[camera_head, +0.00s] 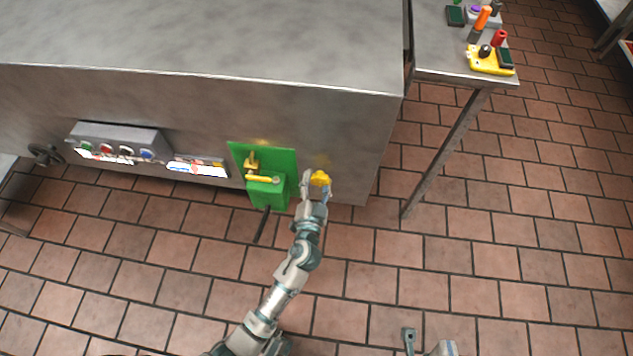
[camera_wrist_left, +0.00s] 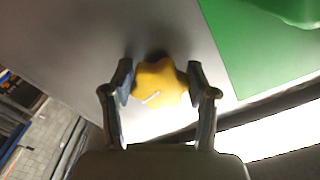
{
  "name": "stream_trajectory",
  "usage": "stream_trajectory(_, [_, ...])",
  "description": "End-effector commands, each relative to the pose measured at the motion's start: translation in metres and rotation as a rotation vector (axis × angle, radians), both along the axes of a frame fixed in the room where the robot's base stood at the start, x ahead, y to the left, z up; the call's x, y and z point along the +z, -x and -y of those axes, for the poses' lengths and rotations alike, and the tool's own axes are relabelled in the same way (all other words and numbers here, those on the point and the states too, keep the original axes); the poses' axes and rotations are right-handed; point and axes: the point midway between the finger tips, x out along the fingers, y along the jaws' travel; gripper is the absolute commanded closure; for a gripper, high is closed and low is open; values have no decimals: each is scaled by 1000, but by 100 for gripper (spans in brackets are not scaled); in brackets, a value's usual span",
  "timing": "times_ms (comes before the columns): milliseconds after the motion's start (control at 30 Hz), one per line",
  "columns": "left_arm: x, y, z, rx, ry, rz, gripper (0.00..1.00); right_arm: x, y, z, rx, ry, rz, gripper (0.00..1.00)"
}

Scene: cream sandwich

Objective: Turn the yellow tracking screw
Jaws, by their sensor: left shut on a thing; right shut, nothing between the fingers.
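The yellow tracking screw (camera_head: 320,179) is a lobed knob on the front of the grey metal machine, just right of a green panel. In the left wrist view the knob (camera_wrist_left: 160,84) sits between the two fingers and shows a small white mark. My left gripper (camera_head: 314,187) is shut on it, one finger on each side. In the left wrist view the gripper (camera_wrist_left: 160,95) faces the machine's panel. My right gripper (camera_head: 428,347) shows only partly at the bottom edge of the head view, away from the machine. It is shut and empty.
The green panel (camera_head: 285,160) with a yellow lever (camera_head: 262,179) is close left of the knob. Control boxes (camera_head: 120,136) with coloured buttons and a dark handwheel (camera_head: 46,155) are further left. A side table (camera_head: 440,55) holds several small items. The tiled floor in front is clear.

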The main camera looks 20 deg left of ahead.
Motion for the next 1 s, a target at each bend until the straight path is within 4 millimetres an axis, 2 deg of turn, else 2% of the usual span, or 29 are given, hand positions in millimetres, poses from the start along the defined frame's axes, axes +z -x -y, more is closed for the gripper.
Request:
stream_trajectory(333, [2, 0, 1, -6, -131, -36, 77, 1, 4, 0, 2, 1, -11, 100])
stream_trajectory(867, [1, -1, 2, -8, -153, -42, 77, 1, 4, -1, 3, 1, -8, 100])
stream_trajectory(900, [1, -1, 2, -8, -153, -42, 37, 1, 4, -1, 4, 2, -8, 100])
stream_trajectory(1000, [1, 0, 2, -6, -153, -43, 16, 1, 4, -1, 4, 2, -7, 100])
